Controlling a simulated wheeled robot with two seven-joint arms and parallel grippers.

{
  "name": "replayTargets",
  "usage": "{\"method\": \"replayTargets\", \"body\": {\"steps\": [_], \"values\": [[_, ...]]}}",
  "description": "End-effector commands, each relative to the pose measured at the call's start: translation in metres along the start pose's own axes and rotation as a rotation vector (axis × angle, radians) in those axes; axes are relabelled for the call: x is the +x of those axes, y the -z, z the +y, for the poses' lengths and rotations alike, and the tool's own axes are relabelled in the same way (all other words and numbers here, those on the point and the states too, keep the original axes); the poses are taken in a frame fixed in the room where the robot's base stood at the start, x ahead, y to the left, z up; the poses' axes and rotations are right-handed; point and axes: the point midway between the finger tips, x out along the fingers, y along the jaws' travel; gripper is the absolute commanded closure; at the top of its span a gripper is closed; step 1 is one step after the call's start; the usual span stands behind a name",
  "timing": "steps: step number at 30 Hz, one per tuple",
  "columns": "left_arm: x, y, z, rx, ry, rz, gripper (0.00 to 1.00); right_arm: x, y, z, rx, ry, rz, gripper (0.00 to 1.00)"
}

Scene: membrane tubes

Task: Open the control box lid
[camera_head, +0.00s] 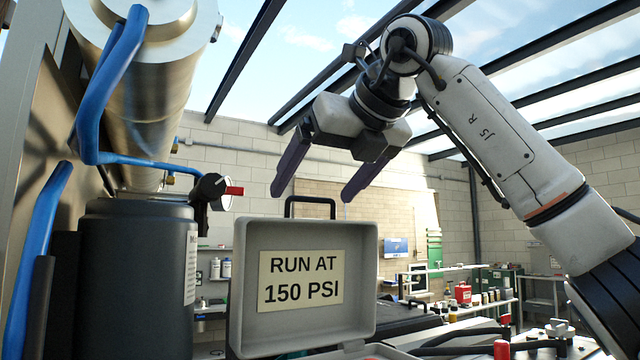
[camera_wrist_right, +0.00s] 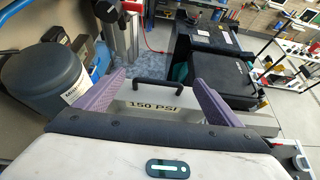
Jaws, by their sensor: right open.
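The control box lid (camera_head: 361,285) stands raised and upright in the head view, its grey inner face and rim toward me. A label on it (camera_head: 301,278) reads "RUN AT 150 PSI". A black handle (camera_head: 310,200) sits on its top edge and also shows in the right wrist view (camera_wrist_right: 151,81). The box's lower part is mostly cut off at the bottom edge. My right gripper (camera_head: 312,194) is open and empty, its two purple fingers spread near the handle and pointing down. In the right wrist view the fingers frame the handle on both sides; contact cannot be told. My left gripper is not in view.
A dark tank (camera_head: 135,275) stands left of the lid, with blue pipes (camera_head: 92,105) and a large metal cylinder (camera_head: 150,110) above. A valve with a red tip (camera_head: 232,191) is close to the lid's upper left. Shelves and a red-topped item (camera_head: 501,349) lie right.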

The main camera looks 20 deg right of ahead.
Motion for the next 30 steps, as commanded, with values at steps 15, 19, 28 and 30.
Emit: {"method": "replayTargets", "body": {"steps": [15, 19, 28, 30], "values": [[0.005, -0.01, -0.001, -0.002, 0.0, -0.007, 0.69, -0.077, 0.0, -0.001, 0.001, 0.0, -0.003, 0.12], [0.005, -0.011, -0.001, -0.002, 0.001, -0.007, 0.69, -0.094, 0.0, -0.001, 0.002, 0.001, -0.003, 0.12], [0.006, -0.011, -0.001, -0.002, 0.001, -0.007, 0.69, -0.104, 0.0, -0.001, 0.001, 0.0, -0.001, 0.12], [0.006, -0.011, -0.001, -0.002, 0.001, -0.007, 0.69, -0.104, 0.0, -0.001, 0.001, 0.0, -0.001, 0.12]]}}
